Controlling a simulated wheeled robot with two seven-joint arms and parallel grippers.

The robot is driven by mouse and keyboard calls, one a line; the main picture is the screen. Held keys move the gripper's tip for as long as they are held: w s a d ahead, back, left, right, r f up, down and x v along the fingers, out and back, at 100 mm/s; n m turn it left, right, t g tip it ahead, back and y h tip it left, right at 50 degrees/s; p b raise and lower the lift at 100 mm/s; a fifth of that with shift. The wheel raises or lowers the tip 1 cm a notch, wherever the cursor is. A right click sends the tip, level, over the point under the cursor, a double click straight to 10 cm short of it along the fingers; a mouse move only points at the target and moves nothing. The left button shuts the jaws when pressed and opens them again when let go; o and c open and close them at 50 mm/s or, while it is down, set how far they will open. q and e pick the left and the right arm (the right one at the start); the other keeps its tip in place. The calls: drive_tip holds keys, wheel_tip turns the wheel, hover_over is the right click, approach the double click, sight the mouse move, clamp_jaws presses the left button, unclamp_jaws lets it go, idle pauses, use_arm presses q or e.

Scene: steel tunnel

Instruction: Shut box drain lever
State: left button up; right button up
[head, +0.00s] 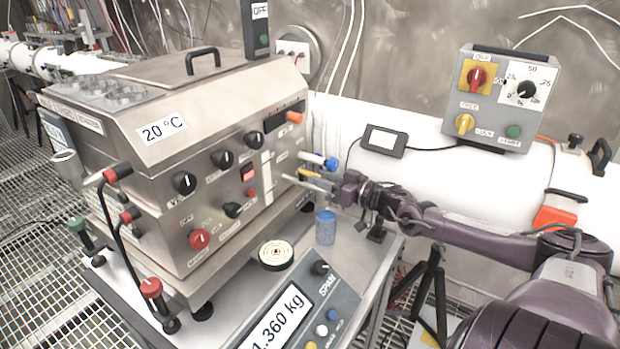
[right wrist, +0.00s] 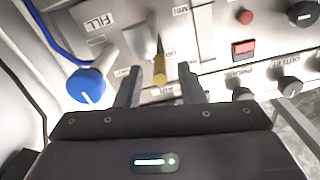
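The steel box (head: 200,140) stands on the bench, with controls on its front and right faces. On its right side is a short lever with a yellow tip (head: 309,174); I take it for the drain lever, though its label is not readable. In the right wrist view the yellow tip (right wrist: 159,70) hangs from a pale metal stem, between the two fingers. My right gripper (right wrist: 159,80) is open around the tip, with gaps on both sides. In the head view the right gripper (head: 328,187) reaches the box's right side. My left gripper is not in view.
A blue-knobbed lever (right wrist: 88,86) by the FILL label sits just left of the fingers; it also shows in the head view (head: 320,160). A red button (right wrist: 244,48) is to the right. A blue-lidded jar (head: 325,228) and a scale (head: 305,305) stand below.

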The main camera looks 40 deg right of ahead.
sight(304, 172)
drive_tip(key=shift+b+x, duration=0.35)
drive_tip(key=shift+x, duration=1.55)
clamp_jaws()
